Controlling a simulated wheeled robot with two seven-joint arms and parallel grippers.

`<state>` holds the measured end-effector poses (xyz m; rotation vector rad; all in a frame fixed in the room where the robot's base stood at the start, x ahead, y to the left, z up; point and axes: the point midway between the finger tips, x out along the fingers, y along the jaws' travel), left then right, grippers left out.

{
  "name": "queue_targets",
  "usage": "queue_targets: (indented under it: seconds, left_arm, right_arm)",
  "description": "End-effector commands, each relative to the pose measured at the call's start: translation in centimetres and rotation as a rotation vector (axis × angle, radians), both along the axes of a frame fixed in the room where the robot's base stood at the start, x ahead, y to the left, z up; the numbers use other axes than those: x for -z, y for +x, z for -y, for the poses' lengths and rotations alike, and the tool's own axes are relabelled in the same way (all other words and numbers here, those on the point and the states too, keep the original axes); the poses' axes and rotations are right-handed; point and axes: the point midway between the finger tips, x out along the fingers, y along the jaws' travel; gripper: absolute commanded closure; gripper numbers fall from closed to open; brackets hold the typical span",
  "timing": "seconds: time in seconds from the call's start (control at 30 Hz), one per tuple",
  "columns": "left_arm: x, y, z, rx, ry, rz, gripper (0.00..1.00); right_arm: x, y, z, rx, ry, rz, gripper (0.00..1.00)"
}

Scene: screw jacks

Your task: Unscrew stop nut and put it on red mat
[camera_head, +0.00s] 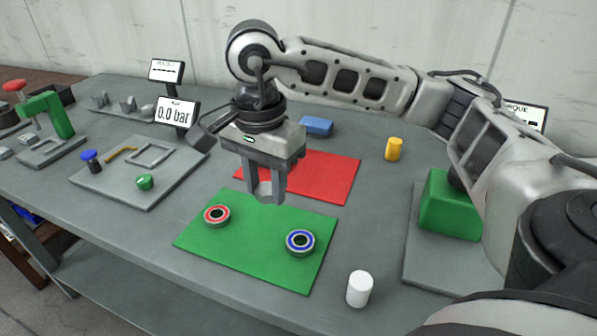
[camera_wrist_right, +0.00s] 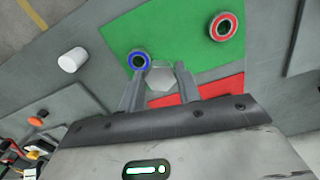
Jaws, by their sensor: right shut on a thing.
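My right gripper (camera_head: 266,196) points down above the back edge of the green mat, near the red mat (camera_head: 335,180). In the right wrist view its two fingers (camera_wrist_right: 160,88) are shut on a light grey hexagonal piece, which looks like the stop nut (camera_wrist_right: 160,76). The nut is held up between the fingertips; in the head view the fingers mostly hide it. The red mat's visible part is bare, and its left part is behind my gripper. It also shows in the right wrist view (camera_wrist_right: 222,87). My left gripper is not in view.
The green mat (camera_head: 240,252) bears a red-ringed bearing (camera_head: 217,216) and a blue-ringed one (camera_head: 300,242). A white cylinder (camera_head: 359,289), yellow cylinder (camera_head: 393,149) and blue block (camera_head: 316,126) stand around the mats. A green block (camera_head: 450,205) is at right; fixtures and displays are at left.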

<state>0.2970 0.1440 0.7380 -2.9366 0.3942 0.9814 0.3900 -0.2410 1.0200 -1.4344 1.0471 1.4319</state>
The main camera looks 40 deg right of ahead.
Motion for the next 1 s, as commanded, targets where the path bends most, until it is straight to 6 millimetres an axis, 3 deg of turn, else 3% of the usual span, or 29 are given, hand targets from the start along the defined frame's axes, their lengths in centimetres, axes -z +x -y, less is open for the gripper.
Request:
queue_targets:
  seconds: [0.2, 0.47, 0.67, 0.87, 1.0]
  left_arm:
    - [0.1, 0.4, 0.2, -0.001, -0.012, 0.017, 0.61]
    - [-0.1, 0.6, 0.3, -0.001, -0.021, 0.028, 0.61]
    - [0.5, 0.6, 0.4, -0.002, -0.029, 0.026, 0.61]
    - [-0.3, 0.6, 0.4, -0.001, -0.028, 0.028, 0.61]
    - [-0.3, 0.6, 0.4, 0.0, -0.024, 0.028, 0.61]
  right_arm:
    - [-1.7, -0.8, 2.2, 0.436, -0.001, -0.002, 0.94]
    - [-2.4, -0.9, 3.6, 0.647, -0.003, -0.002, 0.94]
    - [-0.4, 1.6, 6.8, 0.659, -0.004, -0.008, 0.94]
    - [1.4, 4.7, 10.7, 0.657, -0.007, -0.005, 0.94]
    - [4.3, 6.0, 12.2, 0.653, -0.006, -0.006, 0.94]
